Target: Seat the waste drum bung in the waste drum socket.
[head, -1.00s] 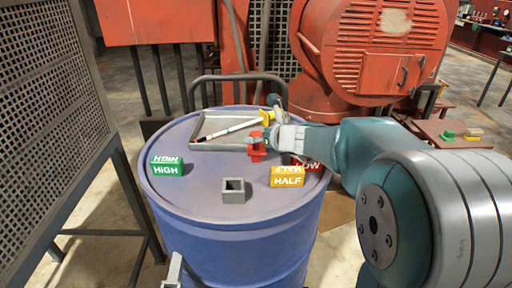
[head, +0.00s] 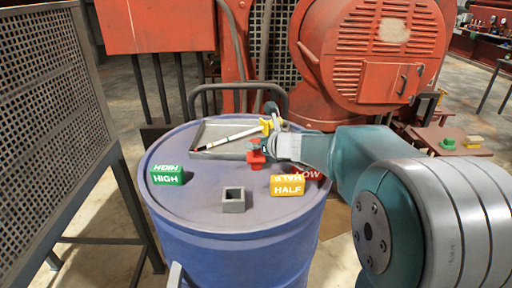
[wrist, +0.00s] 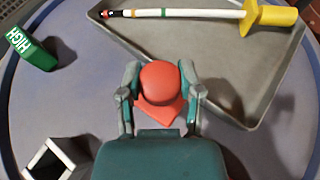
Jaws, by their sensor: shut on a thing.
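The red bung (head: 257,154) is held in my gripper (wrist: 160,82) above the blue drum's top. In the wrist view the bung (wrist: 160,84) has a rounded red head over a wider, angular red part, with a finger on each side. The socket (head: 233,205) is a grey, square, open-topped block on the drum lid, nearer the camera and slightly left of the bung. It also shows at the lower left of the wrist view (wrist: 48,160), apart from the bung. Its opening looks empty.
A grey tray (head: 215,153) holding a white-and-yellow dipstick (head: 237,135) lies behind the bung on the drum (head: 225,250). A green HIGH block (head: 167,176) is at left; yellow HALF (head: 287,186) and red LOW (head: 309,173) blocks are at right. A mesh panel (head: 50,100) stands left.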

